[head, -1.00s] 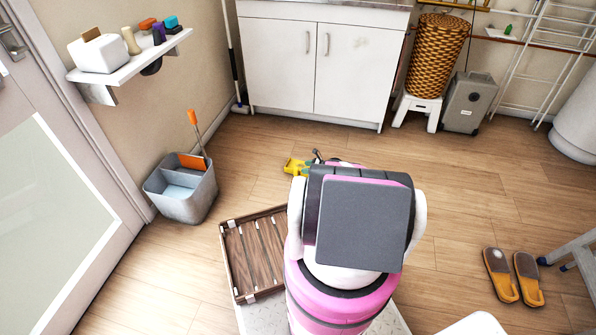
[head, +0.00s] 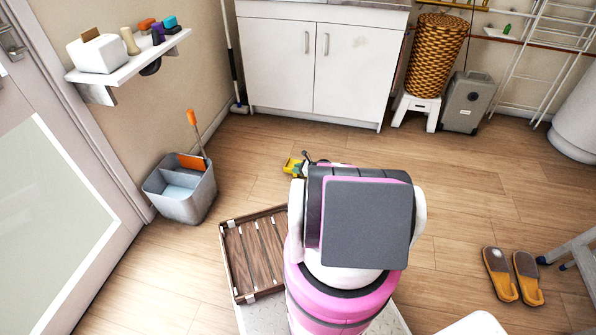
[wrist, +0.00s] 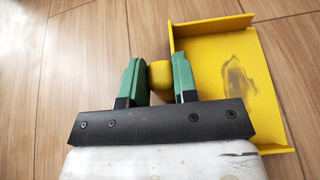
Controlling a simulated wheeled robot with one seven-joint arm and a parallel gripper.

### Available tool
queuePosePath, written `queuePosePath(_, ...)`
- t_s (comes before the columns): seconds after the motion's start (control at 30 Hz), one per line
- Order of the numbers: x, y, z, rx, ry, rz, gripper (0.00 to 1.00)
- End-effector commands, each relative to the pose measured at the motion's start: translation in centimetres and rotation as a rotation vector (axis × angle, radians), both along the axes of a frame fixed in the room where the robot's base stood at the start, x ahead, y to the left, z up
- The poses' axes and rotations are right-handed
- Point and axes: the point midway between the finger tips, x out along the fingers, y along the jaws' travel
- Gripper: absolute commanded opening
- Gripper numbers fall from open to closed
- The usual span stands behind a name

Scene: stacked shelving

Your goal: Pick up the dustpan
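The yellow dustpan (wrist: 229,80) lies on the wooden floor, right of centre in the wrist view. Its handle end (wrist: 160,75) sits between the two green fingers of my gripper (wrist: 159,76). The right finger is very close to the handle or touching it; a narrow gap shows at the left finger. My gripper looks open around the handle. In the head view only a small yellow part of the dustpan (head: 291,166) shows beyond my arm, which hides the rest.
A wooden slatted crate (head: 228,262) lies left of my base. A grey bucket (head: 183,207) with an orange-handled tool stands by the left wall. A white cabinet (head: 310,65) is at the back. Slippers (head: 500,273) lie at right. Floor around the dustpan is clear.

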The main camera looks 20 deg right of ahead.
Motion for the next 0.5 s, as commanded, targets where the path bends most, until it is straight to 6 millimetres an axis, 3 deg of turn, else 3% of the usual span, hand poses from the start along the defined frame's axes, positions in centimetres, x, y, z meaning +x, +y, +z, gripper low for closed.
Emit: queuePosePath(0.5,-0.05,0.00,0.86,-0.001,-0.001,0.000,0.00)
